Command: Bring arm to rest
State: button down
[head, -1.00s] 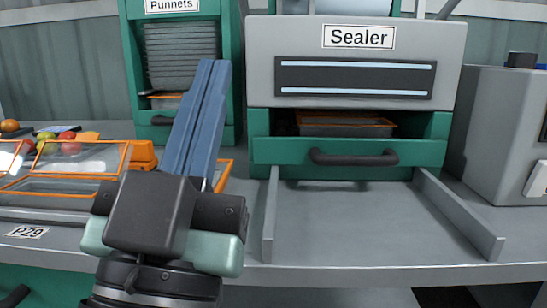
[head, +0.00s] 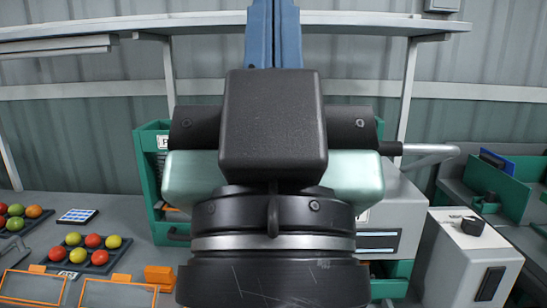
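My gripper (head: 273,25) is raised in the middle of the head view, pointing up, its fingertips cut off by the top edge. Its two blue fingers lie side by side with only a thin line between them. It looks shut, and nothing shows between the fingers. The black and pale green gripper body hides much of the bench centre and part of the sealer (head: 405,215).
A green punnet dispenser (head: 148,165) stands left behind my arm. Trays of tomatoes (head: 98,262) and orange-rimmed frames (head: 115,290) lie at left. A grey box with a black knob (head: 470,255) stands at right. A shelf (head: 350,22) runs along the back wall.

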notch_tip(320, 180, up, 17)
jog(key=p, duration=1.5)
jog(key=shift+r, duration=0.2)
